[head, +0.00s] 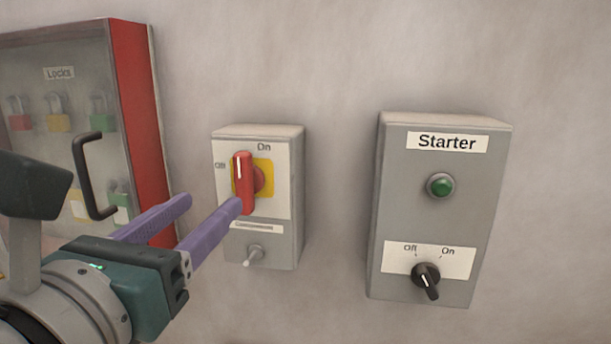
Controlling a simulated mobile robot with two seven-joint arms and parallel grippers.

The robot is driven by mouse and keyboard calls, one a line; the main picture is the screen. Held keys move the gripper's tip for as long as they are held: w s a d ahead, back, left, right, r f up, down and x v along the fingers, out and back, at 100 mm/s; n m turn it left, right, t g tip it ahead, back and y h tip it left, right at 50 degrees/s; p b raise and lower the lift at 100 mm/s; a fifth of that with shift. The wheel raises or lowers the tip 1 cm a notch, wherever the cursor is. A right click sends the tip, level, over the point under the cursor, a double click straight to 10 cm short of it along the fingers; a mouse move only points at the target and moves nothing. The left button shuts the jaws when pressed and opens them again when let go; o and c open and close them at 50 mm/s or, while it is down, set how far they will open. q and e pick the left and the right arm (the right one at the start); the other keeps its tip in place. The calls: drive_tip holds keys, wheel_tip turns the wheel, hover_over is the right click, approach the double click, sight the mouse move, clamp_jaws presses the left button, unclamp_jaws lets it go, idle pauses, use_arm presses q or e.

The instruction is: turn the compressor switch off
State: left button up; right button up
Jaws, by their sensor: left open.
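The switch box (272,235) on the wall has a red rotary handle (243,182) on a yellow plate (266,170). The handle stands upright, its white mark at the upper end, with "On" above and "Off" at the upper left. The small label below is too blurred to read. My left gripper (213,202) is open, with purple fingers. Its right fingertip overlaps the handle's lower end; I cannot tell whether they touch. The other fingertip is left of the box. Nothing is between the fingers that I can see. My right gripper is not in view.
A grey "Starter" box (480,215) with a green button (440,186) and black knob (427,280) hangs at right. A red-sided lock cabinet (137,110) with a dark handle (88,175) is at left. A small toggle (254,256) sits below the red handle.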

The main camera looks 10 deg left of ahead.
sight(240, 177)
use_arm(q)
drive_tip(key=w+p, duration=0.1)
drive_tip(key=w, duration=0.8)
drive_tip(key=shift+w+d, duration=0.15)
drive_tip(key=shift+w, duration=0.05)
clamp_jaws()
